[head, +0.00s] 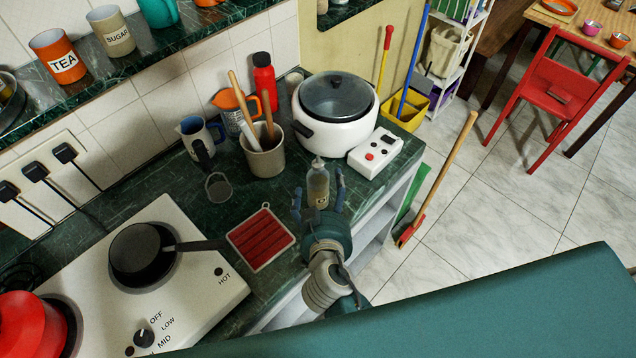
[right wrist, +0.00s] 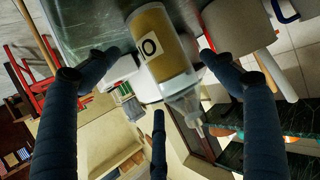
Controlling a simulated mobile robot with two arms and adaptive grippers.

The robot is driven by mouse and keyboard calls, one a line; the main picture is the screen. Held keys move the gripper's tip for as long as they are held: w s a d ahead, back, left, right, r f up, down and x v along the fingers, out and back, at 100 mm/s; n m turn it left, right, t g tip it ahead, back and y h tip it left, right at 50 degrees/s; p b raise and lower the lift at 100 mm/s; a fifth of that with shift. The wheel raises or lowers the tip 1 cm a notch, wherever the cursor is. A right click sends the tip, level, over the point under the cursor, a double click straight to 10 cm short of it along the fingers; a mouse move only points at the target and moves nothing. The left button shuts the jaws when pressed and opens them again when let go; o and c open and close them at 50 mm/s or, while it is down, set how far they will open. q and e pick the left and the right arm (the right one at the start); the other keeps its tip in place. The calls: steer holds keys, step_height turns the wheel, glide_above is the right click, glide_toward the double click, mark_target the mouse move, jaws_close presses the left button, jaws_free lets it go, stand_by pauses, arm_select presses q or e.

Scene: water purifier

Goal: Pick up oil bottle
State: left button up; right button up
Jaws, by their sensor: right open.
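The oil bottle (head: 318,184) is a small clear bottle with a yellowish lower part and a nozzle top. It stands near the front edge of the dark green counter. My right gripper (head: 319,196) is open, with its fingers on both sides of the bottle. In the right wrist view, the bottle (right wrist: 163,48) appears upside down, its label partly readable, between the spread fingers of the gripper (right wrist: 160,72). Gaps show between the fingers and the bottle. My left gripper is not in view.
A white cooker (head: 335,118) and a white box with buttons (head: 376,152) stand behind the bottle. A utensil pot (head: 263,157) is to its left. A red trivet (head: 262,238) lies nearer, beside the stove (head: 205,262).

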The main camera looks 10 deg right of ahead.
mark_target(323, 191)
steer(key=p+x, duration=0.1)
steer(key=x, duration=0.2)
steer(key=shift+w+a, duration=0.1)
steer(key=shift+w, duration=0.25)
steer(key=shift+w+f, duration=0.2)
steer(key=shift+f, duration=0.05)
steer(key=shift+r, duration=0.1)
steer(key=c, duration=1.6)
step_height(323, 191, up, 10)
